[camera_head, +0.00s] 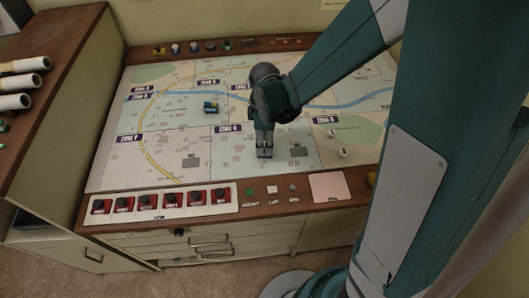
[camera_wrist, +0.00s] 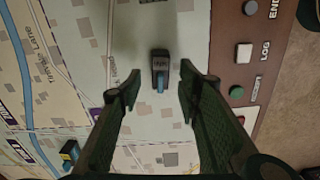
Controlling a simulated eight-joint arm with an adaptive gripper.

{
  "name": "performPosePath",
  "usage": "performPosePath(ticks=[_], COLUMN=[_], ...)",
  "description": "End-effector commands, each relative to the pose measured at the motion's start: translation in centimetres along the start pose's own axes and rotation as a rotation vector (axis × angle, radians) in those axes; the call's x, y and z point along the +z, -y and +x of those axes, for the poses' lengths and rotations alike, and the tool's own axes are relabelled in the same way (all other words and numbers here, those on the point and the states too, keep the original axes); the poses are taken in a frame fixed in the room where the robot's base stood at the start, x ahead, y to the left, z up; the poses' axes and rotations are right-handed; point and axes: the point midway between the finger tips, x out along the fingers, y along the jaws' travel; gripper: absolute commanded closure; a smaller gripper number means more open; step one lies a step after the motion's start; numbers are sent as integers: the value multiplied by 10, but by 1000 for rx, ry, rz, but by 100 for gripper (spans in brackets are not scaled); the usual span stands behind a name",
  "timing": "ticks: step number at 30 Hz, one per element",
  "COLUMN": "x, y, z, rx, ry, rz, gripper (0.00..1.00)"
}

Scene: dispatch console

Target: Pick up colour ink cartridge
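A small dark cartridge-like block with a pale label and a blue part (camera_wrist: 160,65) lies on the map in the wrist view. It lines up with the gap between my fingers, with space on both sides. My gripper (camera_wrist: 158,88) is open and empty, pointing down over the map; I cannot tell how far its tips are above the block. In the head view my gripper (camera_head: 264,153) hides most or all of that block. A second small block, blue, dark and yellow (camera_head: 211,107), lies on the map to the left; it also shows at lower left in the wrist view (camera_wrist: 70,152).
Small white pieces (camera_head: 333,133) sit right of my gripper. Rolled papers (camera_head: 20,82) lie on the left shelf.

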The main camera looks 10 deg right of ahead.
Motion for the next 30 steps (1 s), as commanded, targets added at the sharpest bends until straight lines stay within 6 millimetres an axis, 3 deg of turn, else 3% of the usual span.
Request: performPosePath(ticks=[14, 30], x=[0, -4], y=[0, 1], z=[4, 46], rx=[0, 0], ry=[0, 0], rz=[0, 0], gripper=[66, 66])
